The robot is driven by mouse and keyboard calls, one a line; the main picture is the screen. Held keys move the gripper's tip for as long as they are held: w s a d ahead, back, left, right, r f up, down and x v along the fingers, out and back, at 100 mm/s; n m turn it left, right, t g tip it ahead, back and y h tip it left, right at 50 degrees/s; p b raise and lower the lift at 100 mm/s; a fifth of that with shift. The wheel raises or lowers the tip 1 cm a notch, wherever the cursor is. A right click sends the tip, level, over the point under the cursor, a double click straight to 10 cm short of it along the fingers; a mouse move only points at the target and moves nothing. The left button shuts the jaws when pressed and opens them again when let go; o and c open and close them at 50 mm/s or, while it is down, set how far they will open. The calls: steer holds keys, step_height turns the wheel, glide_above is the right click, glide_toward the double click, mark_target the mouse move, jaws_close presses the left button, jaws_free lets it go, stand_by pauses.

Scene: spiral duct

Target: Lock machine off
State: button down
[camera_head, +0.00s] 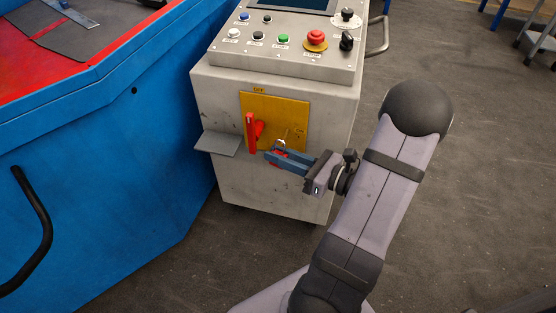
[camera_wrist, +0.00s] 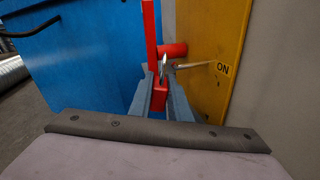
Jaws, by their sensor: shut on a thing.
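The red switch handle (camera_head: 251,133) stands upright on the yellow plate (camera_head: 288,111) on the cabinet front, towards the OFF label. In the wrist view the handle (camera_wrist: 151,35) rises ahead of the fingers, with its red hub (camera_wrist: 173,50) to the right. My gripper (camera_head: 272,156) is in front of the plate's lower edge, shut on a small red padlock (camera_wrist: 159,102). The padlock's silver shackle (camera_wrist: 163,69) points up, close to the handle and hub. I cannot tell whether the shackle passes through anything. The fingers hide part of the padlock body.
An empty grey side shelf (camera_head: 219,144) juts from the cabinet's left. The control panel (camera_head: 277,50) with buttons and a red emergency stop (camera_head: 316,38) is above. A blue machine (camera_head: 110,165) stands close at left. The floor (camera_head: 460,190) at right is clear.

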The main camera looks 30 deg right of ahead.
steer(key=shift+w+d+f+b, duration=0.15)
steer(key=shift+w+d+b, duration=0.1)
steer(key=shift+b, duration=0.2)
steer(key=shift+w+d, duration=0.1)
steer(key=shift+w, duration=0.05)
steer(key=shift+w+d+f+p, duration=0.2)
steer(key=shift+w+d+p, duration=0.1)
steer(key=shift+p, duration=0.05)
steer(key=shift+f, duration=0.1)
steer(key=c, duration=1.6)
jaws_free()
steer(key=shift+o, duration=0.2)
steer(key=shift+d, duration=0.1)
steer(key=p+v, duration=0.2)
steer(key=v, duration=0.5)
